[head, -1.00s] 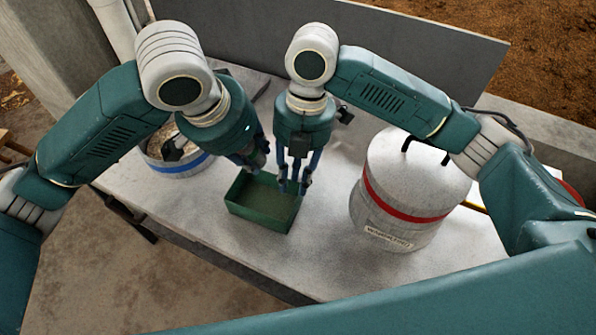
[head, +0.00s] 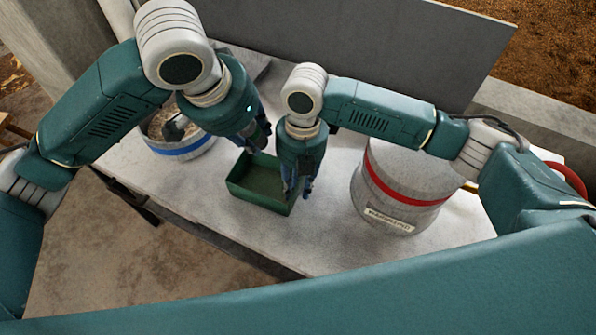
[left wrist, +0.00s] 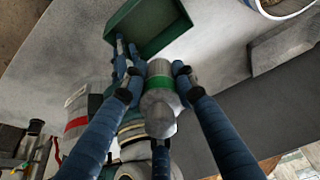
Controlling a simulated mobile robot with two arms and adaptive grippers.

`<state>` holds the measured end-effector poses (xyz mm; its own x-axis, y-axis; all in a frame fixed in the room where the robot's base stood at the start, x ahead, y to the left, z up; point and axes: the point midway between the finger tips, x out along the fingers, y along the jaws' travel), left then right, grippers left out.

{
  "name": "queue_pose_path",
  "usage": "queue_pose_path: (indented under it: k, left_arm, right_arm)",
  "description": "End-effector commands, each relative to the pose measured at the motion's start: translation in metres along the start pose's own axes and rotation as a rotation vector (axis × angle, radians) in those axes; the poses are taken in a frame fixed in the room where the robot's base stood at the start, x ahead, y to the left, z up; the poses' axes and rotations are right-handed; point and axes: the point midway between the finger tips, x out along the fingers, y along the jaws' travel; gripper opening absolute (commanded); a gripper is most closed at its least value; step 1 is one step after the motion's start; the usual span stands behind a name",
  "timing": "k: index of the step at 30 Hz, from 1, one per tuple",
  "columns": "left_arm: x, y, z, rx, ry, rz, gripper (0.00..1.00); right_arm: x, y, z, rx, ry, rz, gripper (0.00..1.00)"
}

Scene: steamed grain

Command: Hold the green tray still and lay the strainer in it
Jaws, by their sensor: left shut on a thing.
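The green tray (head: 237,187) sits on the pale table and also shows at the top of the left wrist view (left wrist: 178,38). My left gripper (head: 264,138) hangs above and behind it. In the left wrist view my left gripper (left wrist: 158,76) is shut on a grey cylinder with a green band, seemingly the strainer (left wrist: 160,70). The head view hides that thing behind the fingers. My right gripper (head: 295,192) points down at the tray's right wall, with fingers at the rim; whether they are closed on it is unclear.
A white pot with a blue band (head: 182,149) stands left of the tray. A large white container with a red band (head: 400,190) stands close to the right of my right gripper. A grey panel (head: 400,50) rises behind the table. Bare table lies in front of the tray.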

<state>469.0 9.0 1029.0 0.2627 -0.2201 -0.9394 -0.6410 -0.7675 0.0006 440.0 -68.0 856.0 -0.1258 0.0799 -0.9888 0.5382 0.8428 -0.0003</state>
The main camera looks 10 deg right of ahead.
Motion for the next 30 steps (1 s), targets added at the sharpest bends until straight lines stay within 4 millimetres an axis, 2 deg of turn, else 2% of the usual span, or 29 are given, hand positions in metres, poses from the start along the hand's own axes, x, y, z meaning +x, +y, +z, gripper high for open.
queue_pose_path:
  k: [6, 14, 18, 26, 30]
  left_arm:
    - [0.000, 0.000, 0.000, 0.000, 0.001, 0.000, 0.00]
    - [0.000, 0.000, 0.000, 0.000, 0.001, 0.000, 0.00]
    - [0.000, 0.000, 0.000, 0.000, 0.001, 0.000, 0.00]
    - [0.000, 0.000, 0.000, 0.004, -0.001, 0.002, 0.00]
    - [0.008, -0.002, 0.001, 0.068, -0.014, 0.026, 0.00]
  right_arm:
    - [0.014, 0.000, 0.000, -0.001, 0.000, 0.000, 0.24]
    - [0.015, 0.000, 0.000, -0.001, 0.000, 0.000, 0.24]
    - [0.015, 0.000, 0.000, -0.001, 0.000, 0.000, 0.00]
    - [0.015, 0.000, 0.000, 0.000, 0.000, 0.000, 0.00]
    - [0.015, 0.000, 0.000, 0.000, 0.000, 0.000, 0.00]
